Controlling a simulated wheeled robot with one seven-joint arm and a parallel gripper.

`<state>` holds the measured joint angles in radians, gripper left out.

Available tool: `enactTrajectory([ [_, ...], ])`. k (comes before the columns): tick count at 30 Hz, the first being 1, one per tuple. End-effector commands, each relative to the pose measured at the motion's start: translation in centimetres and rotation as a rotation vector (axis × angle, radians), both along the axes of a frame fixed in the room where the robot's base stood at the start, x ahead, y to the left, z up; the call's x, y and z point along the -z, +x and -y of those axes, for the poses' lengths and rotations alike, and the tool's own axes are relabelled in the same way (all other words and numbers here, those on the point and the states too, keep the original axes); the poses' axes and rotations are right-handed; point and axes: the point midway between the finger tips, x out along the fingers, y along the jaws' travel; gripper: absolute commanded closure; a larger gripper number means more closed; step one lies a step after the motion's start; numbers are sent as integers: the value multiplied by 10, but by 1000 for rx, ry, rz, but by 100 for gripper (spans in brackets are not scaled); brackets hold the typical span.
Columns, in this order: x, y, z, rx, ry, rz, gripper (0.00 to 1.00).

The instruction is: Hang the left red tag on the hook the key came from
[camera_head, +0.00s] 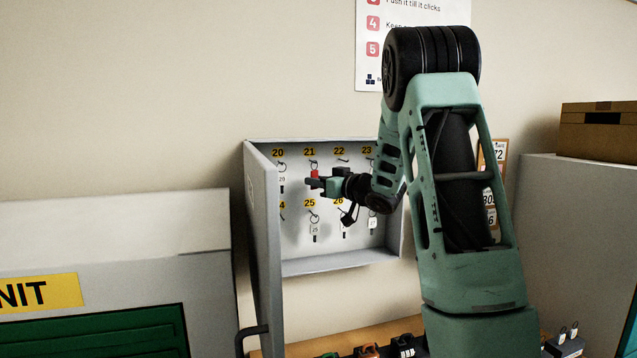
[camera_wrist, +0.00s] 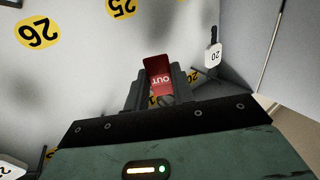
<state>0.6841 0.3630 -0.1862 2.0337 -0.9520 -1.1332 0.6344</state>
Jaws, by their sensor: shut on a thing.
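A red tag (camera_head: 314,173) is just below the number 21 label (camera_head: 309,152) inside the open key cabinet (camera_head: 335,267). My gripper (camera_head: 316,184) is shut on its lower part. In the wrist view the red tag (camera_wrist: 159,68), marked OUT, stands between the fingers of my gripper (camera_wrist: 160,97). The hook under 21 is right by the tag's top. I cannot tell whether the tag touches it or hangs on it. A white key tag marked 20 (camera_wrist: 213,56) hangs beside my gripper.
The cabinet door (camera_head: 263,240) stands open at the left, close to my gripper. Keys hang in the lower row, such as one under 25 (camera_head: 314,229). A bench (camera_head: 330,343) with several small items lies below.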

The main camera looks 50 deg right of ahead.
Motion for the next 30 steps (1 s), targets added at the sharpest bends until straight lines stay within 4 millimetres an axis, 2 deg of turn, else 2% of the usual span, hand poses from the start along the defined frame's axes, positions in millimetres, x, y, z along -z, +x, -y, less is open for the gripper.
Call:
enactTrajectory([
  [3,0,0,0,0,0,0,88],
  [4,0,0,0,0,0,0,70],
  [6,0,0,0,0,0,0,51],
  [15,0,-1,0,0,0,0,50],
  [19,2,-11,1,2,-2,1,50],
  [23,4,-33,0,4,-2,1,50],
  [30,4,-90,-2,4,-2,3,50],
])
